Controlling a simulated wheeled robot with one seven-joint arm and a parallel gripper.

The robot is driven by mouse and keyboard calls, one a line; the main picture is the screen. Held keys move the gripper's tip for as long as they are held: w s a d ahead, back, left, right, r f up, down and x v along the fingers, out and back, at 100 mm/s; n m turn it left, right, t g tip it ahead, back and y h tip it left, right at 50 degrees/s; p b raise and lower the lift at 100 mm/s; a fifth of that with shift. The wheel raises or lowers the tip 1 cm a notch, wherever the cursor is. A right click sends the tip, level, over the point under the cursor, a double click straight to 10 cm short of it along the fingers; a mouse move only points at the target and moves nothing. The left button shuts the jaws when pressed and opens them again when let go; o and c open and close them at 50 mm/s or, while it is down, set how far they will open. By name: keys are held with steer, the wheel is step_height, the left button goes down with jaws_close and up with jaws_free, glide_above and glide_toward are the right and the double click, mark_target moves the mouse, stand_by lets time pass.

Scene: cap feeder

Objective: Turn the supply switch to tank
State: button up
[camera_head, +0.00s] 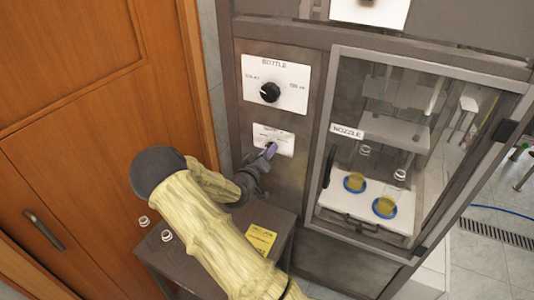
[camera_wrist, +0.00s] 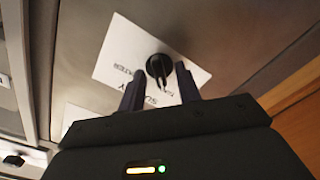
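The supply switch is a small black knob (camera_wrist: 158,67) on a white label plate (camera_wrist: 118,52) in the wrist view. The plate also shows in the head view (camera_head: 284,137), on the machine's grey front below the bottle panel. There the knob is largely hidden by my fingers. My gripper (camera_head: 268,152) is in front of this plate. In the wrist view its two fingers are apart, one on each side of the knob, with nothing held. I cannot tell whether the fingertips touch the knob.
The bottle panel (camera_head: 289,87) with a black dial (camera_head: 270,92) is just above. To the right is a glazed nozzle cabinet (camera_head: 338,88) with bottles of yellow liquid. A small grey table (camera_head: 181,255) with caps and a yellow note (camera_head: 261,239) stands below my arm. A wooden door (camera_head: 75,110) is at left.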

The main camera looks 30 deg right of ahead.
steer(key=b+v, duration=0.3)
steer(key=v, duration=1.4)
steer(key=shift+s+a, duration=0.1)
steer(key=shift+a, duration=0.05)
steer(key=s+a+f+g+y+p, duration=0.1)
steer(key=s+a+f+g+y, duration=0.2)
steer(key=y, duration=0.8)
steer(key=s+r+n+g+y+p, duration=0.1)
steer(key=s+r+g+y, duration=0.2)
steer(key=s, duration=1)
step_height(320, 180, up, 3)
steer(key=shift+a+r+g, duration=0.1)
steer(key=shift+a+g, duration=0.25)
steer(key=shift+g, duration=0.85)
